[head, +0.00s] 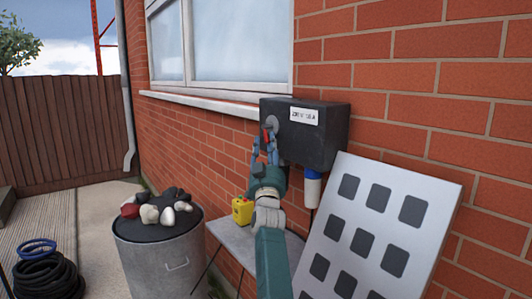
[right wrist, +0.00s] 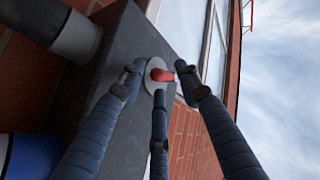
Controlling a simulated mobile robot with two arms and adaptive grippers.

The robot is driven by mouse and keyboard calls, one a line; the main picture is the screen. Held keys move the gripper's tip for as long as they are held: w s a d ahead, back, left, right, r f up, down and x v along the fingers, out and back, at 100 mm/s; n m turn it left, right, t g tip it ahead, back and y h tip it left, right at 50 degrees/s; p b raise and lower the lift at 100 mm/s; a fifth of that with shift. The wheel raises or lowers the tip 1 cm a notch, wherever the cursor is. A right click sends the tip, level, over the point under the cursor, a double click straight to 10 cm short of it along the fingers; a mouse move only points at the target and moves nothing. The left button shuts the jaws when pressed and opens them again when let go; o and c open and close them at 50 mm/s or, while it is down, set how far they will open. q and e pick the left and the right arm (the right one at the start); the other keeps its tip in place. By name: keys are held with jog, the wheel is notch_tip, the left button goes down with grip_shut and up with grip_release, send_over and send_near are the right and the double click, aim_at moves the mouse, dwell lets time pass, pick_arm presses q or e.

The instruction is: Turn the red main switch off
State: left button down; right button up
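A dark grey switch box (head: 325,145) with a white label (head: 303,117) is mounted on the brick wall. The red main switch (right wrist: 161,75) sits on a round pale plate on the box front, clear in the right wrist view. In the head view the fingers largely cover it. My right gripper (head: 267,143) is at the box front. In the right wrist view its three fingers (right wrist: 158,88) are spread around the switch, with visible gaps between fingertips and knob. Whether any fingertip touches the plate I cannot tell. My left gripper is not in view.
A yellow device (head: 242,210) stands on a small grey table (head: 229,233) below the box. A white panel with dark squares (head: 425,176) leans at right. A metal bin (head: 150,262) topped with stones stands at left. A blue and white connector (head: 312,188) hangs under the box.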

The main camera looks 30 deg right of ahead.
jog(key=shift+s+a+f, duration=0.2)
jog(key=shift+s+f, duration=0.1)
jog(key=shift+f, duration=0.05)
jog(key=v, duration=1.1)
jog(key=shift+r, duration=0.2)
jog(key=shift+a, duration=0.1)
